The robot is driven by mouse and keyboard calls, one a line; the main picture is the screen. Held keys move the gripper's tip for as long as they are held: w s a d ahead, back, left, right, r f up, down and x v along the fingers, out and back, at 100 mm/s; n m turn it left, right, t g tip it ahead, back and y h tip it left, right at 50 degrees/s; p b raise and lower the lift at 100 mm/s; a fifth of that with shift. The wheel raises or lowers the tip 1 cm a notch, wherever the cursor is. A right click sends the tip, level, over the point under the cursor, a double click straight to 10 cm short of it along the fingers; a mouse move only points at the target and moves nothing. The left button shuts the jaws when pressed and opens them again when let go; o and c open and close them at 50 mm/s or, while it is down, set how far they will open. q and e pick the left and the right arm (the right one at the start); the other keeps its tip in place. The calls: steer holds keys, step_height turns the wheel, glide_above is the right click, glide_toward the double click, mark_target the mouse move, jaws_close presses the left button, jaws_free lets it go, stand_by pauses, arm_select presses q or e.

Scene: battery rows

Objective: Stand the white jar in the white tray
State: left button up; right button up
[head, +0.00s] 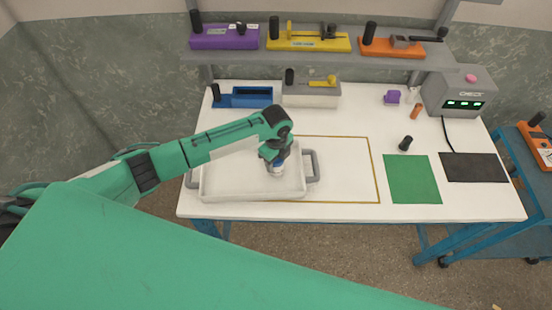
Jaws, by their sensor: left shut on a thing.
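The white tray (220,194) with grey side handles lies at the left front of the white table. My left gripper (276,160) reaches in over the tray's right part, pointing down. It is shut on the white jar (278,169), a small pale piece with a bluish part showing just below the fingers. The jar looks upright and is inside the tray's outline; I cannot tell whether its base touches the tray floor. The gripper hides the jar's upper part. My right gripper is not in view.
A yellow outlined area (345,198) right of the tray is empty. A green mat (412,180), a black mat (474,167) and a black cylinder (405,143) lie further right. A grey check box (460,92) stands at the back right. Blue (250,97) and white (312,97) holders stand behind.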

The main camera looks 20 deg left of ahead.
arm_select(q)
steer(key=shift+f, duration=0.15)
steer(key=o, duration=1)
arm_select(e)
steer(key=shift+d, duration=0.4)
arm_select(q)
step_height(320, 180, up, 11)
steer(key=shift+r+b, duration=0.1)
steer(key=shift+b, duration=1.15)
steer(key=shift+r, duration=0.6)
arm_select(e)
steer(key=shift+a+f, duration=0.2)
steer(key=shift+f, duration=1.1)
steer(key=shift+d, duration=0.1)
